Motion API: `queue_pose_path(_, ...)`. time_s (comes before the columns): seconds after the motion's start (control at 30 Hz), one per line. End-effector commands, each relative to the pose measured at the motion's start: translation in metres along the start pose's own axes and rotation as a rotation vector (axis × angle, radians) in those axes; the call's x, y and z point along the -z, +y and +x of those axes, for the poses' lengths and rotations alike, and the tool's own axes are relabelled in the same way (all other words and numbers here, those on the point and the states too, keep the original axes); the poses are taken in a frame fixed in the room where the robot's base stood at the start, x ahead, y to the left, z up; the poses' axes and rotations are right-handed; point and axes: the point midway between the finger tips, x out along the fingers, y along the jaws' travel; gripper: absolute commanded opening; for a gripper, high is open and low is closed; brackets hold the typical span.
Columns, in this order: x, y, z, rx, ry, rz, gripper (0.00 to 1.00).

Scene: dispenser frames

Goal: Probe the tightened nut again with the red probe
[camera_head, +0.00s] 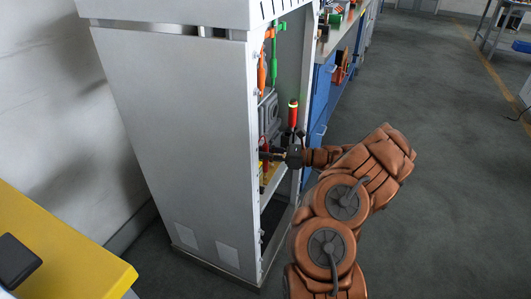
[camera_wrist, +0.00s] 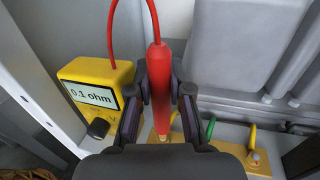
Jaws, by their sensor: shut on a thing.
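My gripper (camera_wrist: 169,92) is shut on the red probe (camera_wrist: 158,72), which stands nearly upright between the fingers in the wrist view. A red lead runs from it towards the yellow meter (camera_wrist: 80,72), whose display reads 0.1 ohm. The probe's pale lower end reaches down to a tan terminal bar (camera_wrist: 262,168). My gripper body hides part of this bar, and I cannot clearly see the nut under the probe tip. A small pale nut (camera_wrist: 256,156) shows at the bar's right end. In the head view my gripper (camera_head: 267,156) is inside the open grey cabinet (camera_head: 190,130).
Green (camera_wrist: 210,128) and yellow wires rise from the bar. Grey housings (camera_wrist: 250,45) stand behind it.

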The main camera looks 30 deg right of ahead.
Motion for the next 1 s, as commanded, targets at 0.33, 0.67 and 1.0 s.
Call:
queue_pose_path(0.33,-0.014,0.000,0.000,-0.001,0.002,0.000,0.00)
queue_pose_path(0.67,-0.035,0.000,0.000,0.000,0.001,0.001,0.00)
queue_pose_path(1.0,-0.050,0.000,0.000,0.000,0.001,0.001,0.00)
